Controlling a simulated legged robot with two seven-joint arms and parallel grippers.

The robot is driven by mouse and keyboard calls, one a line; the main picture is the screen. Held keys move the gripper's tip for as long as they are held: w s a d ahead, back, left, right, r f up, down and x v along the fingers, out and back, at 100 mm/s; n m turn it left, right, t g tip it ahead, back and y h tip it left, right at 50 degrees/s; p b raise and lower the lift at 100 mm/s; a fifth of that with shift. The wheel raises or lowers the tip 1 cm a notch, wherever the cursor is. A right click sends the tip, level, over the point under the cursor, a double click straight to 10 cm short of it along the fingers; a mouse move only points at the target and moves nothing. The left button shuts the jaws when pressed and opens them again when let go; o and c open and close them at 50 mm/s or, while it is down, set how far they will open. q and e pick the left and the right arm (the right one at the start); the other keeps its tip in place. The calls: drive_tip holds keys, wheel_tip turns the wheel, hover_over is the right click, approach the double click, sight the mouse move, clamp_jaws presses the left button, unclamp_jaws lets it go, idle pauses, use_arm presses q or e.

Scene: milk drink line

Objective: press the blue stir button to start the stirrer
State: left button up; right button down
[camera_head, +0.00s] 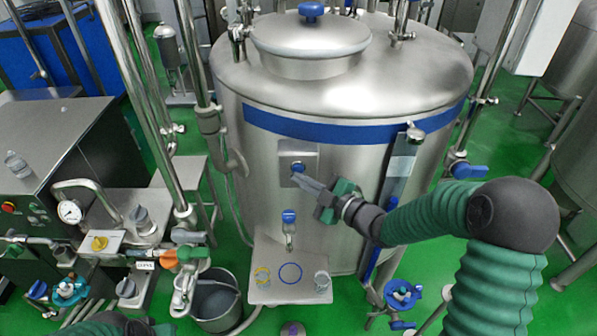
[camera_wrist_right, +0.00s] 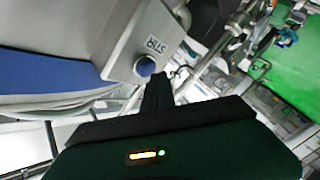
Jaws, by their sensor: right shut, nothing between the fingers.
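The blue stir button (camera_head: 298,167) sits on a small metal panel (camera_head: 311,155) on the front of the steel tank. It also shows in the right wrist view (camera_wrist_right: 144,66), beside a label reading STIR. My right gripper (camera_head: 298,181) is shut with nothing in it. Its fingertips are just below and very near the button; in the wrist view the dark fingers (camera_wrist_right: 157,88) end close to the button's edge. I cannot tell whether they touch it. My left gripper is not in view; only part of my left arm shows at the bottom left.
The steel tank (camera_head: 340,90) with a blue band fills the middle. Pipes and valves crowd the left. A blue-handled valve (camera_head: 468,171) stands at right.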

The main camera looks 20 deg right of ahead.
drive_tip(key=shift+w+d, duration=0.15)
drive_tip(key=shift+w, duration=0.3)
idle(0.7)
drive_tip(key=shift+s, duration=0.15)
drive_tip(key=shift+s+a+b, duration=0.3)
drive_tip(key=shift+s, duration=0.45)
drive_tip(key=s+a, duration=0.1)
drive_tip(key=s, duration=0.4)
drive_tip(key=shift+s+a+b, duration=0.35)
drive_tip(key=shift+s, duration=0.05)
